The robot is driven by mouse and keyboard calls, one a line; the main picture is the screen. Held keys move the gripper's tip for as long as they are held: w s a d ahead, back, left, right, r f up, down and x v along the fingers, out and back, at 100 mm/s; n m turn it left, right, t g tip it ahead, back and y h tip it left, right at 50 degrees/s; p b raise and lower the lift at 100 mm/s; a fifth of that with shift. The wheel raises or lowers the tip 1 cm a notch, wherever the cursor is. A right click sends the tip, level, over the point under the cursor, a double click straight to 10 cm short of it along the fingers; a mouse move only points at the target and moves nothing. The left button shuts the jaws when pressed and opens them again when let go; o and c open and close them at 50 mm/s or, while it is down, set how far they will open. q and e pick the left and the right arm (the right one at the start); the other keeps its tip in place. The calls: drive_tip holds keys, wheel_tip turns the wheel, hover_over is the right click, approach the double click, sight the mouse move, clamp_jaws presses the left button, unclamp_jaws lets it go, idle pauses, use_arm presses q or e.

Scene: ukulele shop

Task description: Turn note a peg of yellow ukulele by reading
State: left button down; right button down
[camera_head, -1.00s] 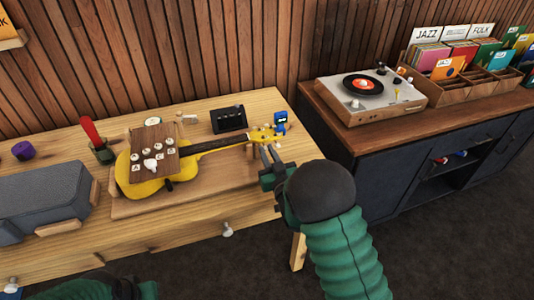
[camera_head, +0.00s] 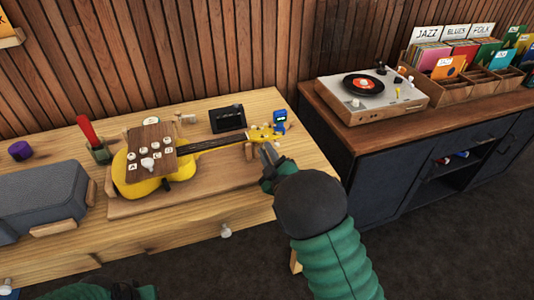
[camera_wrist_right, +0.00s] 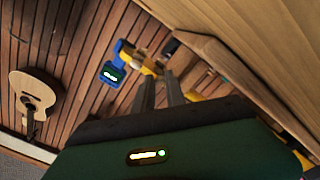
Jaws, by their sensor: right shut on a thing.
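The yellow ukulele (camera_head: 158,187) lies on a wooden board on the workbench, its neck pointing right. Its yellow headstock (camera_head: 260,133) has small pale pegs and a blue tuner (camera_head: 280,120) at its end. In the right wrist view the tuner (camera_wrist_right: 112,73) has a lit green screen, too small to read. A brown panel (camera_head: 150,138) with white knobs and letter labels lies over the ukulele body. My right gripper (camera_head: 267,151) is at the headstock's near side, shut on a tuning peg that its fingers (camera_wrist_right: 160,80) mostly hide. My left gripper (camera_head: 132,290) is partly seen at the bottom edge.
A grey case (camera_head: 45,195) stands at the bench's left. A cabinet with a turntable (camera_head: 365,92) is at the right.

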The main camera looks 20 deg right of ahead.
drive_tip(key=shift+a+f+n, duration=0.1)
drive_tip(key=shift+f+n, duration=0.05)
drive_tip(key=shift+n, duration=0.95)
drive_tip(key=c, duration=1.7)
unclamp_jaws()
drive_tip(key=shift+o, duration=0.3)
drive_tip(key=s, duration=1.1)
drive_tip(key=shift+s+d, duration=0.2)
drive_tip(key=s+p, duration=0.5)
drive_tip(key=p, duration=0.4)
drive_tip(key=shift+s+d, duration=0.1)
drive_tip(key=shift+s, duration=0.1)
